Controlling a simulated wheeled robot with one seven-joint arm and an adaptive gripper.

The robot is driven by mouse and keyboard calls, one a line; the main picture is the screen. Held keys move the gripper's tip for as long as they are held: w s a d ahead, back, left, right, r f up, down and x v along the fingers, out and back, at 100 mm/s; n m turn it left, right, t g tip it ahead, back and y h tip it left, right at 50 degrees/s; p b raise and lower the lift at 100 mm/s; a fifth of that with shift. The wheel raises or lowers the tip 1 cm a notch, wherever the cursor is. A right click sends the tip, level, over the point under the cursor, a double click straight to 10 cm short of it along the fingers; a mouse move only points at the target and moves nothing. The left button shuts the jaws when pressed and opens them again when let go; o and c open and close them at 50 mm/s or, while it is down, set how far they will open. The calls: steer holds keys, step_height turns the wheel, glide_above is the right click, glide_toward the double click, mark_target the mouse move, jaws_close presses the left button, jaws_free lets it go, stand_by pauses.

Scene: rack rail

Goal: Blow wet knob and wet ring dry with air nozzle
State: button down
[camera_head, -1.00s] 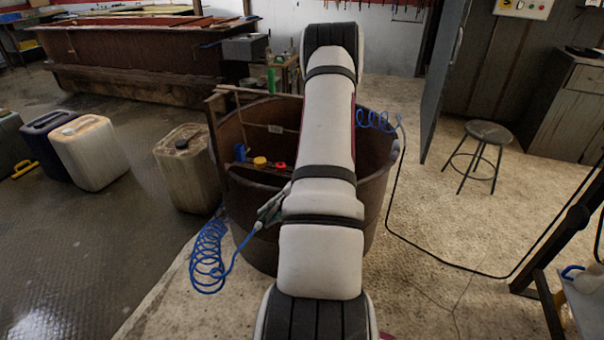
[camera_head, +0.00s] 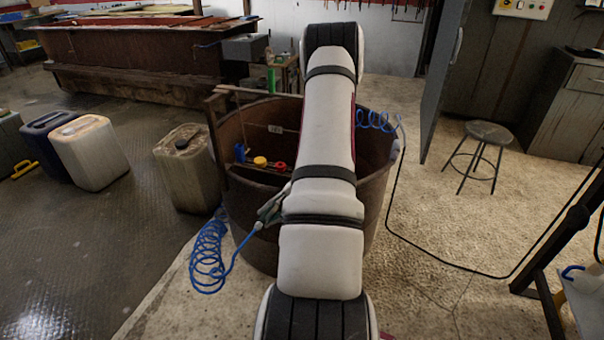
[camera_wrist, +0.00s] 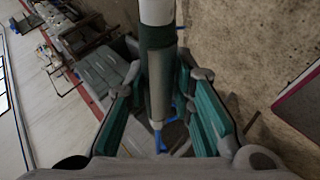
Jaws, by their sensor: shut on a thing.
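My gripper (camera_wrist: 160,84) has teal-padded fingers, shut on a dark green and grey cylinder with a white end, which looks like the air nozzle (camera_wrist: 158,62). In the head view, a grey-green piece (camera_head: 272,207) beside my arm joins a coiled blue hose (camera_head: 208,256); my arm hides most of this area. Inside the brown drum (camera_head: 330,240) sit a blue piece (camera_head: 240,153), a yellow piece (camera_head: 260,162) and a red piece (camera_head: 281,167) in a row. I cannot tell which are the wet knob and wet ring. Wetness is too small to make out.
A second blue coil (camera_head: 378,121) joins a black hose on the right. A dirty canister (camera_head: 185,170) stands left of the drum, with a white canister (camera_head: 90,152) farther left. A stool (camera_head: 487,133) and an open door (camera_head: 445,80) are at the right.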

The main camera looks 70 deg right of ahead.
mark_target(263, 219)
stand_by(0.3)
steer(key=shift+s+a+r+p, duration=0.15)
steer(key=shift+a+r+p, duration=0.7)
steer(key=shift+a+r, duration=0.2)
steer(key=shift+s+a+r+p, duration=0.1)
steer(key=shift+a+r+p, duration=0.75)
steer(key=shift+a, duration=0.2)
steer(key=shift+a+r+p, duration=0.45)
steer(key=shift+a+r, duration=0.25)
steer(key=shift+a, duration=0.15)
